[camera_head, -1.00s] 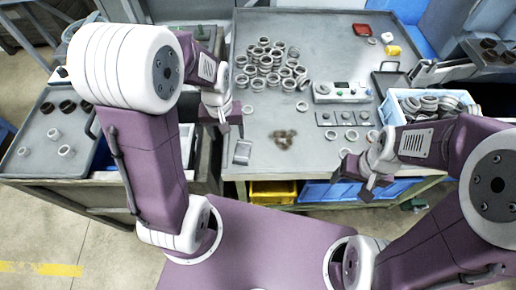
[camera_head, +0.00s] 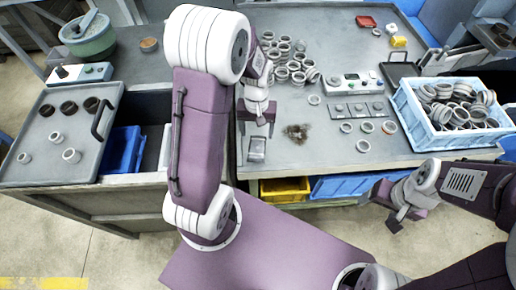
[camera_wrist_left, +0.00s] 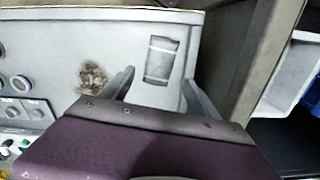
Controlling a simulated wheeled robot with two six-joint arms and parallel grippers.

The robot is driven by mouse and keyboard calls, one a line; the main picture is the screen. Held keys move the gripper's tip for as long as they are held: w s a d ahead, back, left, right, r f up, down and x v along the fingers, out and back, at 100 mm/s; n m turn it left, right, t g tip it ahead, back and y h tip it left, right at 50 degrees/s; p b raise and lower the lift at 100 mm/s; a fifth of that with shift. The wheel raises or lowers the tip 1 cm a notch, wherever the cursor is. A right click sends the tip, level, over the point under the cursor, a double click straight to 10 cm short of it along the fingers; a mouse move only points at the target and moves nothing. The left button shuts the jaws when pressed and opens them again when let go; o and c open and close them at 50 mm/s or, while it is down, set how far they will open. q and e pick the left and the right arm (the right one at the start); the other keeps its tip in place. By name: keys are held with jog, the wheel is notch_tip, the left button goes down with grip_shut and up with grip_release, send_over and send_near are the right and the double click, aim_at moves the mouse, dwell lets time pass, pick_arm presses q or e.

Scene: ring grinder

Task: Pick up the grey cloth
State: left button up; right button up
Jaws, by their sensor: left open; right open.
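The grey cloth (camera_head: 257,147) is a small folded rectangle lying flat near the front left corner of the grey table. My left gripper (camera_head: 256,128) is open and empty, just beyond the cloth in the head view. In the left wrist view its two fingers (camera_wrist_left: 158,82) are spread, and the cloth lies ahead between their lines, apart from them. My right gripper (camera_head: 396,212) is open and empty, off the table's front edge at the lower right.
A brown dirt patch (camera_head: 297,132) lies right of the cloth. Metal rings (camera_head: 290,65) are heaped behind it. A control box (camera_head: 352,85) and a blue crate of rings (camera_head: 405,103) stand to the right. A gap with a blue bin (camera_head: 121,150) is to the left.

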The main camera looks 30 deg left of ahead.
aim_at(257, 146)
pick_arm(q)
notch_tip(257, 146, down, 3)
jog(key=shift+s+f+b, duration=0.1)
jog(key=shift+f+b, duration=0.05)
jog(key=shift+b, duration=0.35)
jog(key=shift+f, duration=0.35)
jog(key=f+b, duration=0.1)
jog(key=f, duration=0.4)
jog(key=shift+w+f, duration=0.1)
jog(key=shift+w, duration=0.1)
jog(key=c, duration=1.1)
notch_tip(257, 146, up, 5)
jog(key=shift+w+d+f+p, duration=0.1)
jog(key=shift+d+p, duration=0.05)
jog(key=shift+p, duration=0.4)
jog(key=w+d+r+p, duration=0.1)
jog(key=w+d+r, duration=0.4)
jog(key=d, duration=0.4)
jog(key=shift+w+d+r, duration=0.35)
jog(key=shift+d+r, duration=0.05)
jog(key=shift+r, duration=0.3)
